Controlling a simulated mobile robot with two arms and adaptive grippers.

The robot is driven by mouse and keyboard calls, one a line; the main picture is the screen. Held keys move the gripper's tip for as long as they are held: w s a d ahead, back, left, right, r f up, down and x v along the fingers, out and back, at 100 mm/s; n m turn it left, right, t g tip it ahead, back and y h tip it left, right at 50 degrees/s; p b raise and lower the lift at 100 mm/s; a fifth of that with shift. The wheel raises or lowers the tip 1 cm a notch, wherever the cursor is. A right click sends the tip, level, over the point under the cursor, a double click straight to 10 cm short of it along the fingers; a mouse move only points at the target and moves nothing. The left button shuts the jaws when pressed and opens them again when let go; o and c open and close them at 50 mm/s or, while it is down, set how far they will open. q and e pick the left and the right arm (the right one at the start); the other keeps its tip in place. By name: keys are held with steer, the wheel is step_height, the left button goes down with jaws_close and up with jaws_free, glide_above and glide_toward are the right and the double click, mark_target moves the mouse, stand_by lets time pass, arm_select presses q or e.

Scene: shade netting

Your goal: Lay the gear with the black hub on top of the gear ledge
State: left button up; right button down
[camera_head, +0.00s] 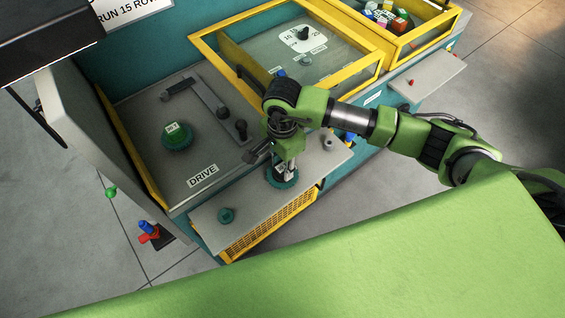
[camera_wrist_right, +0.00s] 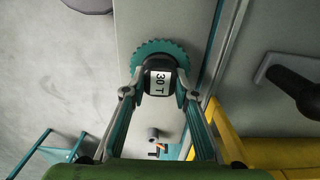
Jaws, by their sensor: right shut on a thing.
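The teal gear with the black hub (camera_head: 283,179) is at my right gripper's fingertips, over the grey gear ledge (camera_head: 251,204). In the right wrist view, the toothed gear (camera_wrist_right: 160,47) shows a black hub with a white "30 T" label. My right gripper (camera_head: 285,168) points down and is shut on the hub, one finger on each side, as the right wrist view (camera_wrist_right: 160,93) shows. The gear lies flat, but I cannot tell whether it touches the ledge. My left gripper is not in view.
A yellow-framed cover (camera_head: 205,48) stands behind my right arm.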

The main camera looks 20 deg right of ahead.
steer(key=shift+f, duration=0.4)
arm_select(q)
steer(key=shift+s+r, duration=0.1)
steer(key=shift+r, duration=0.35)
arm_select(e)
steer(key=shift+w+f, duration=0.1)
steer(key=shift+f, duration=0.15)
steer(key=c, duration=1.6)
jaws_free()
steer(key=shift+c, duration=0.2)
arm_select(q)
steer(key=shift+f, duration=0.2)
